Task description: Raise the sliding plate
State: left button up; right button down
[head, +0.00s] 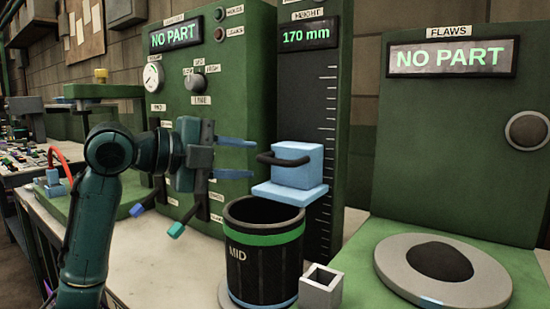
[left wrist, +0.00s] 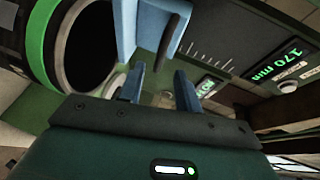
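The sliding plate (head: 290,193) is a light blue ledge with a block on top and a dark bar handle (head: 284,161) on its near side. It sits low on the dark height scale (head: 330,130), whose display reads 170 mm. My left gripper (head: 254,159) is open with blue fingers, one above the other, just left of the handle at about its height. In the left wrist view, the handle (left wrist: 172,42) lies just beyond the two open fingertips (left wrist: 160,72), with no visible grip. My right gripper is out of view.
A black bin marked MID (head: 265,262) with a green band stands below the plate. A small square grey tube (head: 321,287) is beside it. A green panel (head: 235,100) with a gauge and knobs stands behind my left arm. A round grey ring (head: 395,262) lies at right.

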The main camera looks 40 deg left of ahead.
aim_at(271, 161)
pick_arm(q)
jog(key=p+x, duration=0.1)
jog(key=x, duration=0.6)
jog(key=shift+c, duration=0.2)
grip_shut()
